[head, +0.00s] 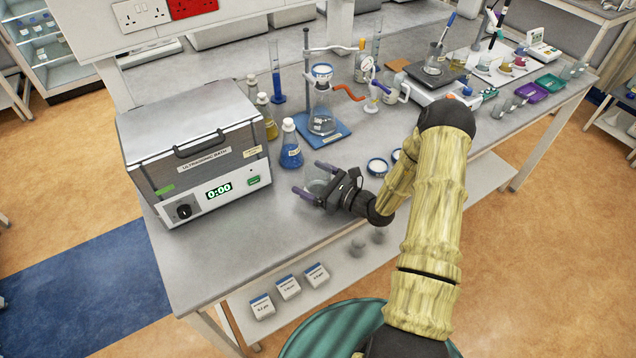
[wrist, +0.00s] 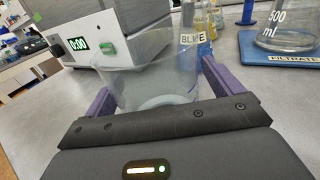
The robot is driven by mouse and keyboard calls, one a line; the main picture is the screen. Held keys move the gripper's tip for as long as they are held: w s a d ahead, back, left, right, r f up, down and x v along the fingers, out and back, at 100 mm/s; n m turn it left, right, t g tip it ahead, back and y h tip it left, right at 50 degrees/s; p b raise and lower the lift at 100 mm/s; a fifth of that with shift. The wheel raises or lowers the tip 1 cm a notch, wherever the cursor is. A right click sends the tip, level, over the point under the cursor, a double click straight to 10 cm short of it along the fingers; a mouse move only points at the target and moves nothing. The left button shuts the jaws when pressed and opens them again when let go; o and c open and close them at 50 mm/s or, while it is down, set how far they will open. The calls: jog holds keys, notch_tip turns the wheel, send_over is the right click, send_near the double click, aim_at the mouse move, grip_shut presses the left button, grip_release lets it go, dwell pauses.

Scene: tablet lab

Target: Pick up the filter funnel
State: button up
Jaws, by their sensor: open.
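The filter funnel (wrist: 150,75) appears to be the clear, tapered vessel, wide at the top, standing on the bench. In the wrist view it sits between the two purple fingers of my gripper (wrist: 157,84). In the head view the funnel (head: 317,187) is faint and partly hidden by my gripper (head: 314,180). My gripper is low over the bench and open, with one finger on each side of the funnel. I cannot tell whether either finger touches it.
The ultrasonic bath (head: 195,150) stands close on the left. A bottle of blue liquid (head: 291,150) and a flask (head: 322,118) on a blue tray (head: 338,133) stand behind. Round white-topped dishes (head: 377,167) lie to the right. The bench's front edge is near.

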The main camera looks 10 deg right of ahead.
jog(key=shift+a, duration=0.25)
jog(key=c, duration=0.9)
jog(key=shift+d, duration=0.35)
jog(key=shift+c, duration=0.8)
notch_tip(320, 180, up, 10)
jog(key=b, duration=0.1)
jog(key=shift+a, duration=0.2)
